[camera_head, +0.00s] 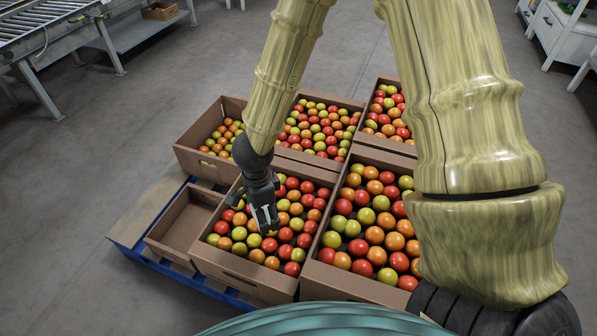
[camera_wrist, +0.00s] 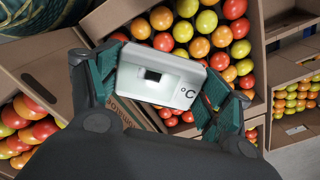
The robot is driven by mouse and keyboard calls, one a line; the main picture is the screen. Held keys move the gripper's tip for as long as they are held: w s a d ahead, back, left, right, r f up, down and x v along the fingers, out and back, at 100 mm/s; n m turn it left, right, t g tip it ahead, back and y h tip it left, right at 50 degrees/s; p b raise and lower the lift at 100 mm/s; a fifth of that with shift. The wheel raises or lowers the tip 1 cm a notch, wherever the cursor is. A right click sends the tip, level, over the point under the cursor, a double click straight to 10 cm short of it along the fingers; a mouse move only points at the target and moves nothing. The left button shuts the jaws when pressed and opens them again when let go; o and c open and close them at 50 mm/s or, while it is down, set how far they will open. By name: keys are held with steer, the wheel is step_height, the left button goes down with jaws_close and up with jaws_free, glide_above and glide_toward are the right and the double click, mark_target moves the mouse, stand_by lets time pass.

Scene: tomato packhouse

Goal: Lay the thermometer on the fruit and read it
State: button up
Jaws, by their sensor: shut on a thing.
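My gripper (camera_head: 264,222) is shut on the thermometer (camera_wrist: 158,76), a white box with a small dark display and a "°C" mark. In the wrist view the teal fingers of my gripper (camera_wrist: 160,85) hold it at both ends. The display is too small to read. In the head view the thermometer (camera_head: 265,215) is mostly hidden by the fingers. It is over the front middle crate (camera_head: 245,277) of red, orange and yellow-green tomatoes (camera_head: 285,235). I cannot tell whether it touches the fruit.
A fuller-looking crate (camera_head: 350,291) of tomatoes stands to the right, with several more behind. An empty-looking small crate (camera_head: 174,241) is at the left. All are on a blue pallet (camera_head: 130,243). A roller conveyor (camera_head: 45,28) stands at the back left. Grey floor is clear around.

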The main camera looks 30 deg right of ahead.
steer(key=f+m+b, duration=0.1)
steer(key=f+b, duration=0.1)
steer(key=f, duration=0.1)
steer(key=s+f+m+b, duration=0.1)
steer(key=f+m+b, duration=0.1)
steer(key=f+b, duration=0.1)
steer(key=s+d+f+m+b, duration=0.1)
steer(key=f+b, duration=0.2)
steer(key=shift+f+m, duration=0.15)
steer(key=shift+m, duration=0.15)
steer(key=w+b, duration=0.1)
steer(key=w, duration=0.4)
steer(key=w+f+b, duration=0.1)
steer(key=w, duration=0.3)
steer(key=w+b, duration=0.1)
steer(key=w, duration=0.4)
steer(key=shift+w+d+f+b, duration=0.25)
steer(key=shift+w+f+b, duration=0.05)
steer(key=shift+w+b, duration=0.05)
steer(key=shift+w, duration=0.55)
steer(key=shift+f+b, duration=1.55)
steer(key=shift+f, duration=0.15)
steer(key=o, duration=1.1)
steer(key=shift+f, duration=0.1)
step_height(320, 180, up, 12)
steer(key=p, duration=0.7)
